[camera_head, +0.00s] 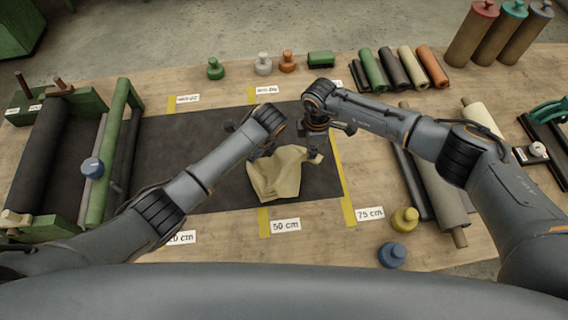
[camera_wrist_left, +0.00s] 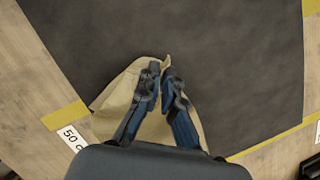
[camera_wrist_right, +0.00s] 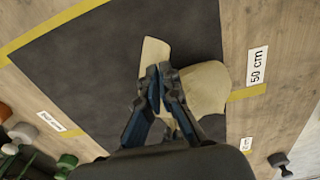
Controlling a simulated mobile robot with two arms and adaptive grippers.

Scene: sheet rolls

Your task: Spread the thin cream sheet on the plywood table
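The thin cream sheet (camera_head: 275,178) is bunched and folded over the dark sheet (camera_head: 185,150) that lies flat on the plywood table (camera_head: 310,235). My left gripper (camera_head: 258,154) is at the cream sheet's upper left edge. In the left wrist view its fingers (camera_wrist_left: 161,70) are closed together with cream material (camera_wrist_left: 122,98) around them. My right gripper (camera_head: 315,156) is at the upper right corner. In the right wrist view its fingers (camera_wrist_right: 158,70) are closed, with cream material (camera_wrist_right: 206,88) on both sides. The pinched edges are partly hidden by the fingers.
A green roll stand (camera_head: 45,215) with a dark roll is at the left. Yellow strips with labels, including 50 cm (camera_head: 286,225) and 75 cm (camera_head: 370,213), cross the table. Several rolls (camera_head: 405,68) and small weights (camera_head: 263,64) line the back. Yellow (camera_head: 405,220) and blue (camera_head: 392,255) weights stand front right.

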